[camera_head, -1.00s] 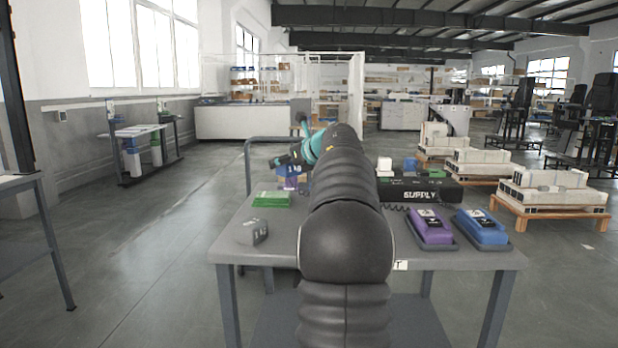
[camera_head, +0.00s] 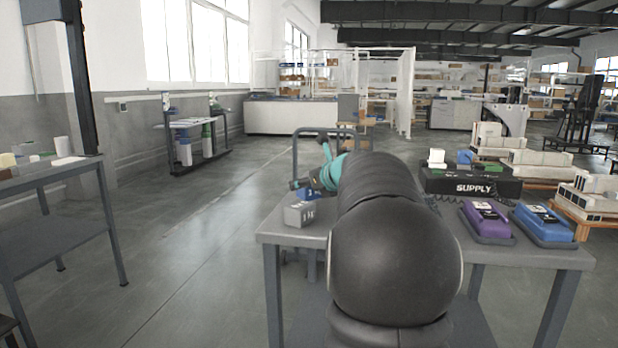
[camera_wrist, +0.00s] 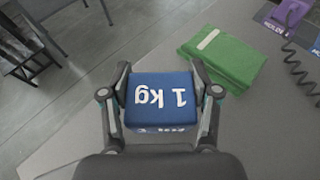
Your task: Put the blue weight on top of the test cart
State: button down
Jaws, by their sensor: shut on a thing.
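My gripper (camera_wrist: 162,105) is shut on the blue weight (camera_wrist: 160,100), a block marked "1 kg", with one finger on each side of it. In the head view the blue weight (camera_head: 306,193) shows small at the end of my arm, above the far left part of the grey table, partly hidden by a grey block. The gap between weight and table is hard to judge. A grey tubular handle (camera_head: 296,150) rises behind the table and may belong to the test cart; my arm and the table hide what is below it.
A grey block (camera_head: 299,213) stands at the table's left edge. A green folded thing (camera_wrist: 224,52) lies beside my gripper. The black supply box (camera_head: 470,187), purple meter (camera_head: 487,220) and blue meter (camera_head: 543,224) fill the right. A side table (camera_head: 50,180) stands left; open floor lies between.

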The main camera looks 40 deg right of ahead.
jog(key=shift+f, duration=0.8)
jog(key=c, duration=0.7)
grip_release()
jog(key=shift+f, duration=0.25)
jog(key=o, duration=0.6)
jog(key=shift+c, duration=0.2)
jog(key=shift+r, duration=0.2)
jog(key=v, duration=1.2)
